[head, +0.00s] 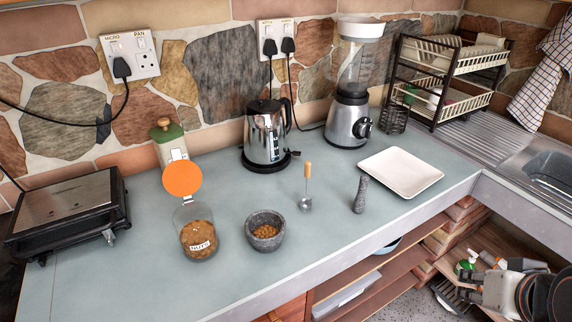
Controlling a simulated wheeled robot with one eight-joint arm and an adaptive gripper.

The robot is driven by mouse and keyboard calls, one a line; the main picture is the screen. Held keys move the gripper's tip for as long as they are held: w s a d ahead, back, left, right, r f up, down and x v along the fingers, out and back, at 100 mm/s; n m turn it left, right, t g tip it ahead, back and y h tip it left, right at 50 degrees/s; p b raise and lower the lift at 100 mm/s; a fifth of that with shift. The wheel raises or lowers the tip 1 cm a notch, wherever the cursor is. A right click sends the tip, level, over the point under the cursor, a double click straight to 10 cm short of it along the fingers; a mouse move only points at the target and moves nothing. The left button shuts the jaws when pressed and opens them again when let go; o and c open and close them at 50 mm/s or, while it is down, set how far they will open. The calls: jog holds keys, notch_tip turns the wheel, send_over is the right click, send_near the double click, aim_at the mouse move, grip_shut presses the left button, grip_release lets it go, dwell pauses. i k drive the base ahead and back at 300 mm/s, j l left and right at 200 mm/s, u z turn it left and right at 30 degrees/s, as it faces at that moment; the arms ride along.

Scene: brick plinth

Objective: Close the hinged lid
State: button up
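A glass jar (198,240) labelled "NUTS" stands on the counter at the front left, filled with brown nuts. Its round orange lid (182,178) is open, tilted up on the hinge at the back of the rim. My gripper (466,288) is at the lower right, beyond the counter's front edge and far from the jar. It is small and partly hidden by my arm, so its finger opening is unclear. Nothing is seen held in it.
Behind are a canister (170,146), kettle (266,135) and blender (350,110). A black grill (66,212) stands left. Counter before the jar is clear.

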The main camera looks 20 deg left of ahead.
aim_at(181, 178)
jog(key=u, duration=1.85)
